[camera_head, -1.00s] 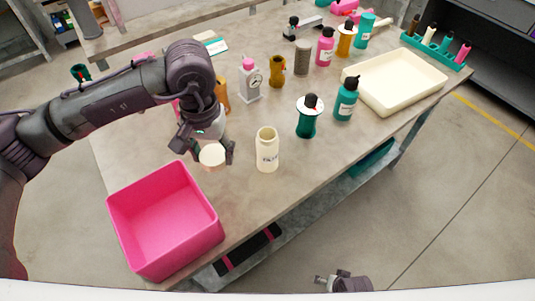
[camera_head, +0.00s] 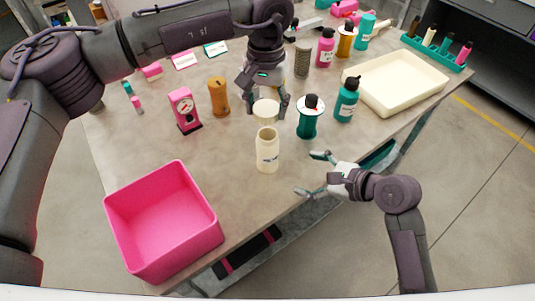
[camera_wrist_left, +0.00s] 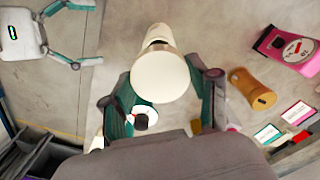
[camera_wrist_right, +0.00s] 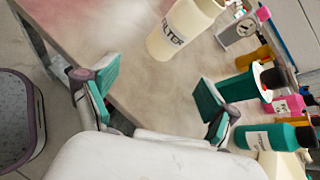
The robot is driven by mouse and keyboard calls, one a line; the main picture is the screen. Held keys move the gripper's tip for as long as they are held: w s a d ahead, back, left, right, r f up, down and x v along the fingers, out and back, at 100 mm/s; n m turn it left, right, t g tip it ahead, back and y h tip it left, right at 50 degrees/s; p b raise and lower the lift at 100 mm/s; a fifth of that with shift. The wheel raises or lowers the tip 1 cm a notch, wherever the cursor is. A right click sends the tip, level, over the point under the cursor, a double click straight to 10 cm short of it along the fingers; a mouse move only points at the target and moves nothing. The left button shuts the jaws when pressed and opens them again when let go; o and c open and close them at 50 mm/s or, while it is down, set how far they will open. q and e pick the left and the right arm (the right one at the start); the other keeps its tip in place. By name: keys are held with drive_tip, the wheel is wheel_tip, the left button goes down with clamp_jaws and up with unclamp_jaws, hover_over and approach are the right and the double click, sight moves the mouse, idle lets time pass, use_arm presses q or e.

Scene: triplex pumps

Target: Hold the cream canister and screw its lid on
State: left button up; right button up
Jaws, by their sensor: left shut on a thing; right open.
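The cream canister (camera_head: 267,152) stands upright and open-topped on the table near its front edge. In the right wrist view the canister (camera_wrist_right: 181,30) shows a dark "FILTER" label. My left gripper (camera_head: 267,108) is shut on the round cream lid (camera_head: 265,111), holding it above and slightly behind the canister's mouth. In the left wrist view the lid (camera_wrist_left: 160,77) hides most of the canister (camera_wrist_left: 158,38) beyond it. My right gripper (camera_head: 311,172) is open and empty, its fingers pointing at the canister from the right, apart from it.
A pink bin (camera_head: 165,222) stands at the front left. A green funnel-topped container (camera_head: 308,120) and a teal bottle (camera_head: 346,100) stand right of the canister. A pink gauge (camera_head: 184,110) and an orange cylinder (camera_head: 218,97) stand behind left. A cream tray (camera_head: 395,82) is further right.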

sight(277, 150)
use_arm(q)
drive_tip(key=shift+w+d+r, duration=0.1)
drive_tip(key=shift+d+r, duration=0.05)
use_arm(e)
drive_tip(key=r+m, duration=0.1)
drive_tip(key=w+r+m+y, duration=0.1)
drive_tip(key=w+r+m, duration=0.1)
drive_tip(key=shift+a+r+m+t+y, duration=0.3)
drive_tip(key=shift+a+r+m, duration=0.1)
drive_tip(key=x, duration=1.2)
drive_tip(key=shift+f, duration=0.1)
clamp_jaws()
use_arm(q)
drive_tip(key=shift+f, duration=2.55)
